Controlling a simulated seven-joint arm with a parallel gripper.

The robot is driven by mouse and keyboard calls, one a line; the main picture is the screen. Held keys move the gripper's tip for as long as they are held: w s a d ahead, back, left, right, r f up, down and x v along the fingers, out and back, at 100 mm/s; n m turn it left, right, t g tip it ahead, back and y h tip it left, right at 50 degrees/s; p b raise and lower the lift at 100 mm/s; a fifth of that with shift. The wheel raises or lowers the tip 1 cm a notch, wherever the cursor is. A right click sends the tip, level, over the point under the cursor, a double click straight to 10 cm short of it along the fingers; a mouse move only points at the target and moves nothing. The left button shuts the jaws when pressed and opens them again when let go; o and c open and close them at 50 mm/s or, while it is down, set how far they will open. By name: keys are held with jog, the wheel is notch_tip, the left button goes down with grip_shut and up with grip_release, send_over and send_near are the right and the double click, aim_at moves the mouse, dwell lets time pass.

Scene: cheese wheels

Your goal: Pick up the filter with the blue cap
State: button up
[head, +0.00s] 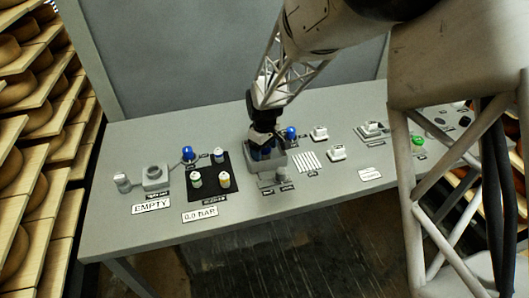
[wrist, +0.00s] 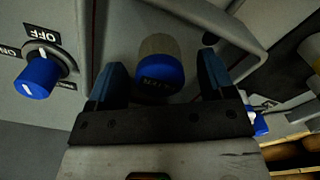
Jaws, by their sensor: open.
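My gripper (head: 262,150) is over a grey open box (head: 277,163) on the table in the head view. In the wrist view my gripper (wrist: 158,85) is open, with one dark blue finger on each side of a short cylinder. This cylinder has a blue, lettered cap (wrist: 160,72) and a grainy grey-brown part. Gaps show between it and both fingers. My gripper hides it in the head view. On the black mat (head: 208,191) to the left stand a canister with blue on it (head: 219,156), a green-marked canister (head: 196,179) and a tan-marked canister (head: 225,180).
A blue OFF/ON knob (wrist: 38,75) is left of my gripper in the wrist view. Another blue knob (head: 290,133) is right of the box in the head view. White fittings (head: 319,133) stand farther right. A grey panel (head: 210,55) rises behind the table (head: 125,215).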

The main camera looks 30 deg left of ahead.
jog(key=shift+c, duration=0.4)
jog(key=c, duration=0.9)
jog(key=shift+r, duration=5)
